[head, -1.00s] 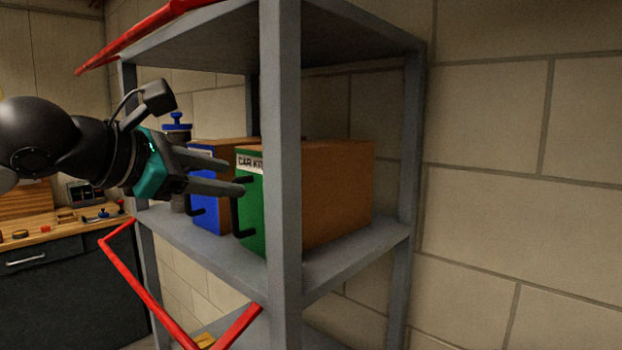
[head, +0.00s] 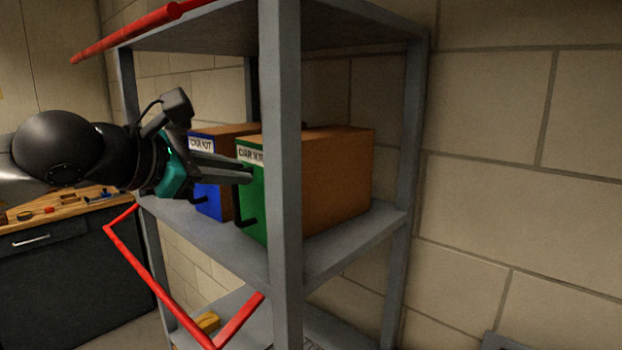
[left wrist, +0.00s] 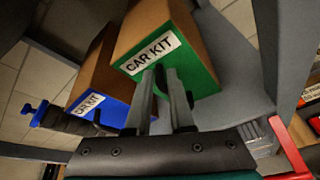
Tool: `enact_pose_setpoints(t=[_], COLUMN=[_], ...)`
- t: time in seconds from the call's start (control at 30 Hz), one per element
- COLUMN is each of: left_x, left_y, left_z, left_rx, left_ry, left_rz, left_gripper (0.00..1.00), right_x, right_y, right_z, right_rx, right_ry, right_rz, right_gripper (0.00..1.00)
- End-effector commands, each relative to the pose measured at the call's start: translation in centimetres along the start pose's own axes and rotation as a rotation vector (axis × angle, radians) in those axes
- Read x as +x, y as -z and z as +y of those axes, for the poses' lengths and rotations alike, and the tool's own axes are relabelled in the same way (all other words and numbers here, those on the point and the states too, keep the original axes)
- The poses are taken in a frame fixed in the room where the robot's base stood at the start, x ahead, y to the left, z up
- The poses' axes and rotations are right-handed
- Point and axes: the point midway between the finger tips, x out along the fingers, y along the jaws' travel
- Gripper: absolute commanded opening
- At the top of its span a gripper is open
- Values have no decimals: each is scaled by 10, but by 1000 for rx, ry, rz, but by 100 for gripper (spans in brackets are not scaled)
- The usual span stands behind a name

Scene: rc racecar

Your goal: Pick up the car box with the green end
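The car box with the green end (head: 254,180) stands on the middle shelf, green face outward, with a "CAR KIT" label. The left wrist view also shows its green end (left wrist: 194,69). My left gripper (head: 249,176) is at the black handle on that green end. In the left wrist view its fingers (left wrist: 163,80) are apart, with part of the handle showing between the tips. The fingers hide the handle's upper part in the head view. The box still rests on the shelf. My right gripper is not in view.
A car box with a blue end (head: 209,200) stands close to the left of the green one. A grey shelf post (head: 283,180) is just to the right of the green end. Red bars (head: 150,271) stick out below. A workbench (head: 60,207) is at left.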

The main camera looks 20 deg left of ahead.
Motion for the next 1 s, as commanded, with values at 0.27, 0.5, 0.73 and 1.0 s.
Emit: enact_pose_setpoints(t=[0.27,0.5,0.73,1.0], left_x=[0,0,0,0], left_y=[0,0,0,0], left_z=[0,0,0,0], left_rx=[1,1,1,2], left_ry=[-1,-1,-1,-1], left_rz=[0,0,0,0], left_gripper=[0,0,0,0], right_x=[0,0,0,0], right_y=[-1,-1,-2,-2], right_z=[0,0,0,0], right_rx=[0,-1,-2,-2], right_ry=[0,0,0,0], right_rz=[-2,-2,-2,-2], right_gripper=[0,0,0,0])
